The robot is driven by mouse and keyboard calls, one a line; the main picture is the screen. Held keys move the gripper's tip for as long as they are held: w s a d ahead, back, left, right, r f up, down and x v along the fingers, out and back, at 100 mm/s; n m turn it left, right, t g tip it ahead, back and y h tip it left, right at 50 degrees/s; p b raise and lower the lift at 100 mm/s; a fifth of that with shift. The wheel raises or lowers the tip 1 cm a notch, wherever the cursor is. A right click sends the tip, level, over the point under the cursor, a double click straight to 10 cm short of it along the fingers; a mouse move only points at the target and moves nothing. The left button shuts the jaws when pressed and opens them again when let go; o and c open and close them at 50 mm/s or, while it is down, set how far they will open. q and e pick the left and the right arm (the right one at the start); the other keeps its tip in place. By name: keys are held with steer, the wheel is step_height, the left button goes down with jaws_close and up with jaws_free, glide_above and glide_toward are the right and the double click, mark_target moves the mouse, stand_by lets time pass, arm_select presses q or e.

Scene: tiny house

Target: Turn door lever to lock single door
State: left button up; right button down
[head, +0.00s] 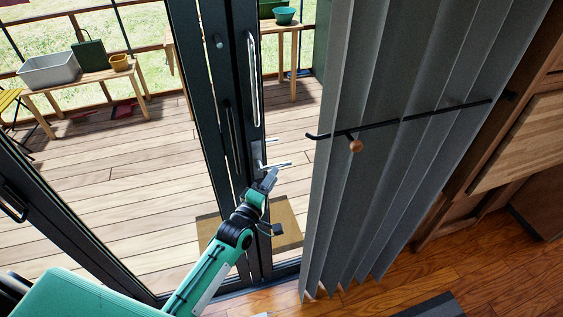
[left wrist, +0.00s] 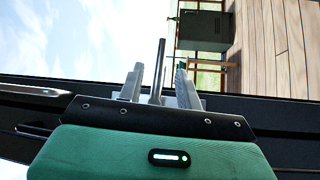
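The silver door lever (head: 276,165) sticks out to the right from its plate on the dark-framed glass door (head: 222,130), roughly level. My left gripper (head: 269,178) is just in front of and below the lever in the head view. In the left wrist view, the lever's bar (left wrist: 157,72) stands between the two grey fingers, with a visible gap on each side. The fingers are apart and do not appear to grip it. My right gripper is not in view.
A grey pleated curtain (head: 365,200) hangs close to the right of the lever, with a dark rod (head: 420,117) across it. A long pull handle (head: 254,80) is above the lever. Outside are a wooden deck (head: 100,200) and a bench with containers.

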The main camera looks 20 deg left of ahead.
mark_target(281, 165)
arm_select(q)
steer(key=shift+p+x, duration=0.65)
steer(key=shift+x, duration=2.4)
jaws_close()
